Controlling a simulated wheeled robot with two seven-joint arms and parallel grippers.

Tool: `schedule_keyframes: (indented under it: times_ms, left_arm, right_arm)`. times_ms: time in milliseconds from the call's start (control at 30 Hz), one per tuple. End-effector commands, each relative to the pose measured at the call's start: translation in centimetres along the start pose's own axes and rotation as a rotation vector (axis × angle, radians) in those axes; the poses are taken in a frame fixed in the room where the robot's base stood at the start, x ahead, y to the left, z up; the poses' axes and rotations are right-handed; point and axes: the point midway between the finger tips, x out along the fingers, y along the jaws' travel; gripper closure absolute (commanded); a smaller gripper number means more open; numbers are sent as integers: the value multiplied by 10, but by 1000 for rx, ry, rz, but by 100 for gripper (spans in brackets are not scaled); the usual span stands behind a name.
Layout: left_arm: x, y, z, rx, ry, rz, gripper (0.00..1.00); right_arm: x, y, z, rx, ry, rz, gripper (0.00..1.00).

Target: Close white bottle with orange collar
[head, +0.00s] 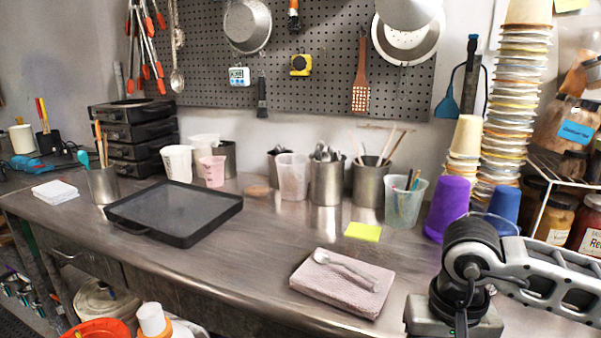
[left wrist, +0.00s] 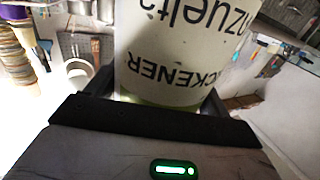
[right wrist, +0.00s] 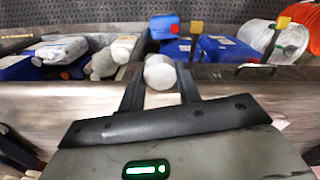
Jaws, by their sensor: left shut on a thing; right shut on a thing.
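In the left wrist view my left gripper (left wrist: 155,97) is shut around a white bottle (left wrist: 185,50) with dark lettering, seen upside down. Its upper part and any collar are out of that picture. In the right wrist view my right gripper (right wrist: 161,82) is shut on a small round white cap (right wrist: 159,72) between its fingertips. The cap is apart from any bottle in that view.
The steel bench (head: 240,262) carries a black tray (head: 175,210), a folded pink cloth with a spoon (head: 342,282), and several cups and tool pots at the back. An orange bucket (head: 98,329) is low at left. Blue containers (right wrist: 225,52) fill bins in the right wrist view.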

Motion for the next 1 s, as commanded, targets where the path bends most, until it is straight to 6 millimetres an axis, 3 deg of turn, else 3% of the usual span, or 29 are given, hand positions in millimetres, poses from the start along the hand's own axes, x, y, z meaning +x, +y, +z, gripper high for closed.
schedule_keyframes:
  times_ms: [200, 767, 1000]
  left_arm:
    - [-6, 0, 4, 0, 5, 7, 60]
    - [-6, 2, 4, 0, 6, 14, 60]
    - [-4, 29, 1, 8, 9, 151, 60]
  right_arm:
    - [2, -2, 5, -152, 0, 1, 87]
    - [2, -2, 5, -156, 1, 1, 87]
    - [2, -2, 5, -156, 1, 1, 87]
